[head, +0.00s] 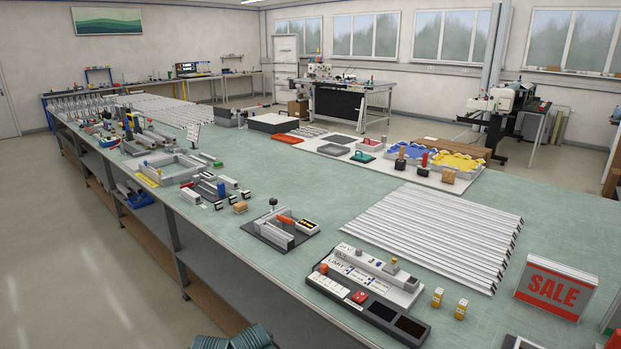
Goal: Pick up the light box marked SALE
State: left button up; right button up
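The light box marked SALE (554,288) stands upright near the right end of the long green-topped workbench (330,230). Neither of my grippers can be made out in the head view.
Long pale aluminium profiles (435,232) lie side by side left of the light box. Dark items sit at the bottom right corner.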

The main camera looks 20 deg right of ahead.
aim_at(565, 292)
jog(key=i+j+z, duration=0.1)
jog(key=z, duration=0.3)
jog(key=i+j+z, duration=0.1)
jog(key=z, duration=0.3)
jog(key=i+j+z, duration=0.2)
jog(key=z, duration=0.2)
jog(key=i+j+z, duration=0.1)
jog(key=z, duration=0.3)
jog(key=j+z, duration=0.3)
jog(key=z, duration=0.15)
jog(key=i+j+z, duration=0.1)
jog(key=z, duration=0.35)
jog(key=i+j+z, duration=0.1)
jog(key=j+z, duration=0.5)
jog(key=z, duration=0.3)
jog(key=j+z, duration=0.3)
jog(key=z, duration=0.15)
